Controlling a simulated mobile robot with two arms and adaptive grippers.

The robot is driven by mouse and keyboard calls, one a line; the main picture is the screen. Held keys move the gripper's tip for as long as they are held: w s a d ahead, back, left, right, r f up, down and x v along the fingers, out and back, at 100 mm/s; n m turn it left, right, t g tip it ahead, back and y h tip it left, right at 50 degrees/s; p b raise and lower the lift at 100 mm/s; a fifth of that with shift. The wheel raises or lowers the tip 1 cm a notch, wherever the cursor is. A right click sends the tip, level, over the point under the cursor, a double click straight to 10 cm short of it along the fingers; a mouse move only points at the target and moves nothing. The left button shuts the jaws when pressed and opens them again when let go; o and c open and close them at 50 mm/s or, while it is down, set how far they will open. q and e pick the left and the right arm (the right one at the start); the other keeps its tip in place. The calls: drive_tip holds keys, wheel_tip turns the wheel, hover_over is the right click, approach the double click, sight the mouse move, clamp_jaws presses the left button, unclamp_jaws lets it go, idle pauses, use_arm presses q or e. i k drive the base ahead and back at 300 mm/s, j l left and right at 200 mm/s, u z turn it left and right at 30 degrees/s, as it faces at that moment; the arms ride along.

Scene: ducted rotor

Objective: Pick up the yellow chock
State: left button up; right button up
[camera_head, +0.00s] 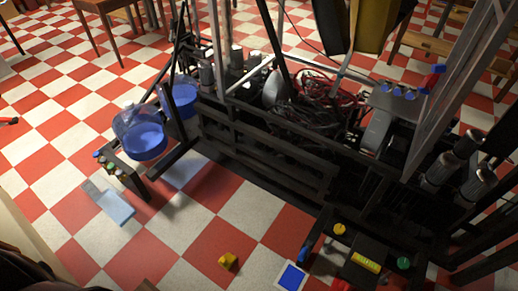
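A small yellow chock (228,261) lies on the red and white checkered floor near the bottom middle of the head view. It looks like a small block with an uneven top, and nothing touches it. It sits to the left of the blue square panel with a pale border (291,277). Neither of my grippers shows in this view, so I cannot see where they are relative to the chock.
A large black machine frame (270,160) with tangled cables stands behind the chock. A light blue flat object (112,205) lies on the floor at left. Floor around the chock is clear, especially to its left.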

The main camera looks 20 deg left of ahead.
sight(227, 258)
drive_tip(key=k+l+u, duration=0.15)
drive_tip(key=l+u, duration=0.3)
drive_tip(key=k+l+u, duration=0.15)
drive_tip(key=l+u, duration=0.15)
drive_tip(key=u, duration=0.2)
drive_tip(key=k+l+u, duration=0.25)
drive_tip(key=u, duration=0.2)
drive_tip(key=i+j, duration=0.3)
drive_tip(key=i+j+z, duration=0.7)
drive_tip(key=j+z, duration=0.2)
drive_tip(key=j, duration=0.15)
